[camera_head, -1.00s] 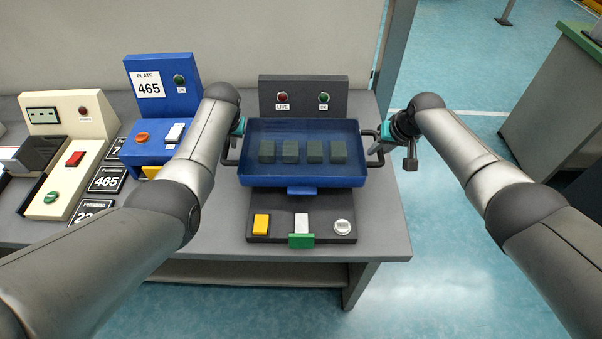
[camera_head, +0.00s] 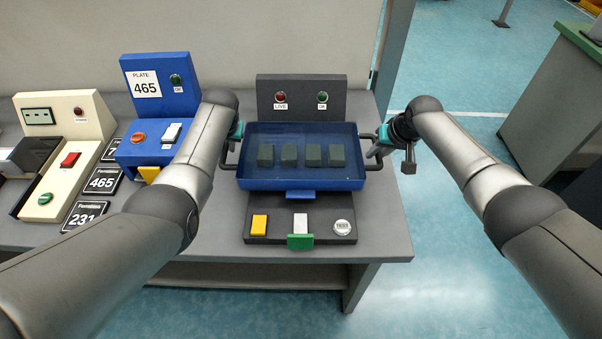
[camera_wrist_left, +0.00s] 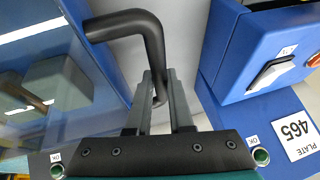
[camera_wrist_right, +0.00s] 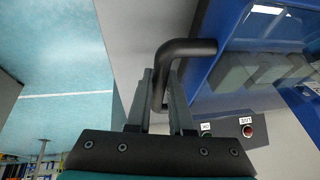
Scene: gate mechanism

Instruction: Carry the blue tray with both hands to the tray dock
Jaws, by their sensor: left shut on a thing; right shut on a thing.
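The blue tray (camera_head: 340,182) holds several dark grey blocks (camera_head: 289,156) and looks level. It is over the dark grey station (camera_head: 258,208); whether it touches the station I cannot tell. My left gripper (camera_head: 235,138) is shut on the tray's left black handle, which shows between the fingers in the left wrist view (camera_wrist_left: 152,40). My right gripper (camera_head: 374,148) is shut on the right black handle, which also shows in the right wrist view (camera_wrist_right: 195,47). No part is labelled as the tray dock.
The station has red and green lamps on its back panel (camera_head: 301,88) and yellow, white and round buttons with a green tab (camera_head: 300,242) in front. A blue machine (camera_head: 160,80), cream machine (camera_head: 70,155) and number cards (camera_head: 102,181) stand left. The table's right edge (camera_head: 395,200) is close.

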